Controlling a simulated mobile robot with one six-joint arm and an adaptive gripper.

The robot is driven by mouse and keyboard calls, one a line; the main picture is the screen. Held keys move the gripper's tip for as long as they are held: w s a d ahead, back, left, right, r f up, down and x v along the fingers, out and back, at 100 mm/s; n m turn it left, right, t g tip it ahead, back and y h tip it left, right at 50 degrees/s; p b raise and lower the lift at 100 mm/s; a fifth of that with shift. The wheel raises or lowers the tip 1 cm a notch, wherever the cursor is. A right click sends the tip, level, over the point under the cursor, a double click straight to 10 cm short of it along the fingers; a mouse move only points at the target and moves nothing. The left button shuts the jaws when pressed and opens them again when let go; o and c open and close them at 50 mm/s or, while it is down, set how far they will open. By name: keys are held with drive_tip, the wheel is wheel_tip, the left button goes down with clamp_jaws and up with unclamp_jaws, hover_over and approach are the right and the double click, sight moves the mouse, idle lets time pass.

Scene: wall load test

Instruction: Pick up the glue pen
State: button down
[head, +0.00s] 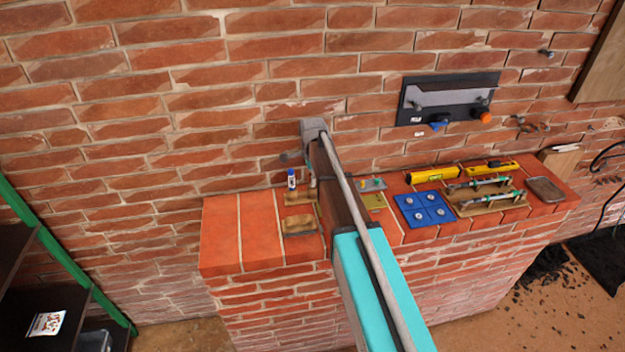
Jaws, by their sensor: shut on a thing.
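A small upright tube, white with a blue band and a dark top, looks like the glue pen (291,180). It stands at the back of the red brick ledge, against the wall, just left of my arm. A second small pale item (312,181) shows beside it, partly covered by my arm; I cannot tell what it is. My arm reaches from the bottom edge up to the wall above the ledge. My gripper's fingers do not show, and the arm may hide them. I see no finger touching the tube.
The brick ledge (228,230) is clear at its left end. Brown blocks (299,224) lie near the arm. Right of it are a blue panel (424,208), yellow levels (432,176) and a rack of tools (482,194). A dark plate (447,97) hangs on the wall. Green-framed shelving (60,256) stands left.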

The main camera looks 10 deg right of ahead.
drive_tip(key=shift+r, duration=0.15)
wheel_tip(320, 180, up, 10)
drive_tip(key=p, duration=1)
drive_tip(key=shift+f, duration=0.25)
idle(0.5)
